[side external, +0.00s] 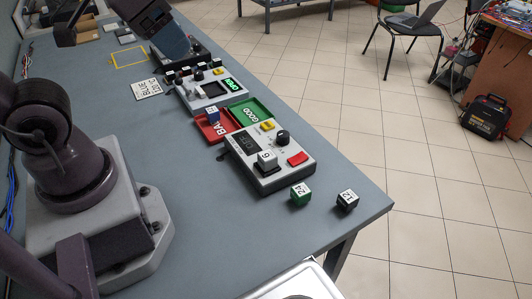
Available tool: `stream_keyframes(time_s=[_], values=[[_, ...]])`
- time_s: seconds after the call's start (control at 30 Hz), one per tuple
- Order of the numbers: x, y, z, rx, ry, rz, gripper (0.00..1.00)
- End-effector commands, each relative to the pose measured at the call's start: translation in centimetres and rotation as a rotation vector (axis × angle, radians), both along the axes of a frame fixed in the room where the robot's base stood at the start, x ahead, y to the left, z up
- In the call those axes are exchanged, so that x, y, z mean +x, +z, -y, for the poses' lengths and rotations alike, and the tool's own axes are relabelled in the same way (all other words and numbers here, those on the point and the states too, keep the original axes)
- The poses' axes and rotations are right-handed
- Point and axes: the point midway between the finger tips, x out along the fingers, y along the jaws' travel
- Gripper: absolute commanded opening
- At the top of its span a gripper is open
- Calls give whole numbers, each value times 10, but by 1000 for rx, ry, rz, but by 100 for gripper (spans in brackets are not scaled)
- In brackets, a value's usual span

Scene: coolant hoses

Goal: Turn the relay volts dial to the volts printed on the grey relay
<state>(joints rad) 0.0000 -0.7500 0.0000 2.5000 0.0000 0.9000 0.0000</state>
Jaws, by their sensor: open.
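The relay tester (258,181), a pale box with a dark display (247,141), stands near the table's right edge. Its relay volts dial appears to be the round black knob (282,137) at the back right; its setting is too small to read. A grey relay (267,161) with a white top sits on the tester's front left. Its printed digit looks like 6 or 9; I cannot tell which. A green relay (300,195) marked 24 and a black relay (347,201) marked 12 stand on the table in front. I cannot make out my gripper in this view.
The tester also has a yellow switch (268,125) and a red button (298,159). Behind it lie a red tray (207,133) holding a blue block (213,115), and a green tray (262,108). Another panel (205,100) stands farther back.

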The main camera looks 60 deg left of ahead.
Motion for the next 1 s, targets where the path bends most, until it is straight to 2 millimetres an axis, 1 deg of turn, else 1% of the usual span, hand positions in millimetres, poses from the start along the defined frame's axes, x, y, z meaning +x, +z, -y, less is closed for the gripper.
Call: stream_keyframes(time_s=[0.2, 0.3, 0.37, 0.47, 0.67, 0.77, 0.87, 1.0], values=[[0, -1, -1, 0, 4, -7, 60], [4, -12, -2, 1, 12, -60, 60], [9, -19, -4, 0, 18, -108, 60], [27, -31, -7, 0, 30, -197, 60], [79, -59, -15, 16, -19, -354, 60], [107, -79, -20, 24, -75, -420, 60], [135, -104, -25, 31, -148, -479, 60], [172, -143, -32, 38, -275, -540, 60]])
